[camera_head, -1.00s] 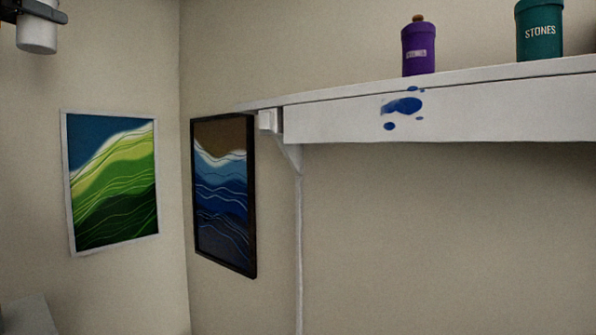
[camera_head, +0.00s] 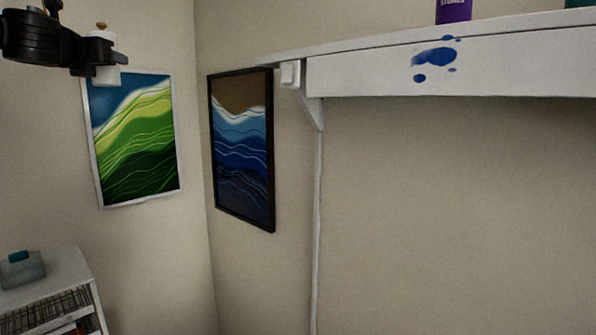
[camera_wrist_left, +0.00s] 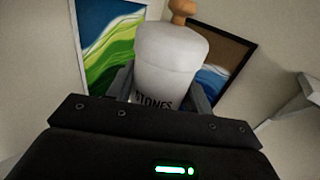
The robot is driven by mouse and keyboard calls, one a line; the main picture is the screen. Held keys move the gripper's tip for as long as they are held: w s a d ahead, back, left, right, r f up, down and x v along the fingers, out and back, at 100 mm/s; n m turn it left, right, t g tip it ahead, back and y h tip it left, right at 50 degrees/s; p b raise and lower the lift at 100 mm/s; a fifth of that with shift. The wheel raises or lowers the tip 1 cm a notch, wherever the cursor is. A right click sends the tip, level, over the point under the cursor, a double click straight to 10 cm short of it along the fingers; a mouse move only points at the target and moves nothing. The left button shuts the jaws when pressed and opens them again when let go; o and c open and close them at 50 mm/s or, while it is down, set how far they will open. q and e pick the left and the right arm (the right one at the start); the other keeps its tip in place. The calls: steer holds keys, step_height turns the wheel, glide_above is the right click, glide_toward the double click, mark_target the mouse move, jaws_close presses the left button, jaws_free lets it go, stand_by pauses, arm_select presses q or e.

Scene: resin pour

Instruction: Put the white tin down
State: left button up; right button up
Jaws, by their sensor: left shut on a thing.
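The white tin (camera_wrist_left: 168,62) has a rounded lid with an orange-brown knob and dark lettering that reads STONES. My left gripper (camera_head: 100,52) comes in at the top left of the head view and is shut on the tin. The tin also shows there (camera_head: 106,74), held upright in the air in front of the green painting. In the left wrist view the tin stands between the fingers, and its lower part is hidden by the gripper body. My right gripper is not in view.
A white shelf (camera_head: 520,74) with blue paint spots holds a purple tin (camera_head: 453,10) and a teal tin (camera_head: 580,3), both cut off. A low white rack (camera_head: 62,268) bears a clear box with a teal top (camera_head: 22,268). Two paintings hang on the walls.

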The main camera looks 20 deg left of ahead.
arm_select(q)
steer(key=w+d+f, duration=0.4)
steer(key=d+f, duration=0.1)
steer(key=f, duration=0.4)
steer(key=w+d+f+y, duration=0.1)
steer(key=w+d+f, duration=0.3)
steer(key=d+f, duration=0.3)
steer(key=w+d+f, duration=0.4)
steer(key=f, duration=0.6)
steer(key=s+d+f+m+h, duration=0.1)
steer(key=s+d+f+h, duration=0.1)
steer(key=s+d+f, duration=0.4)
steer(key=s+d+f+m+t+h, duration=0.1)
steer(key=d+f, duration=0.2)
steer(key=f, duration=0.6)
steer(key=s+d+f+m+h, duration=0.1)
steer(key=s+d+f+h, duration=0.1)
steer(key=s+d+f, duration=0.4)
steer(key=w+d+f+m+h, duration=0.15)
steer(key=d+h, duration=0.25)
steer(key=d, duration=0.6)
step_height(320, 180, down, 14)
steer(key=b, duration=1.4)
steer(key=shift+w+a+t, duration=0.3)
steer(key=shift+w, duration=0.1)
steer(key=shift+d+f+m, duration=0.1)
steer(key=shift+f+m, duration=0.05)
steer(key=shift+m, duration=0.1)
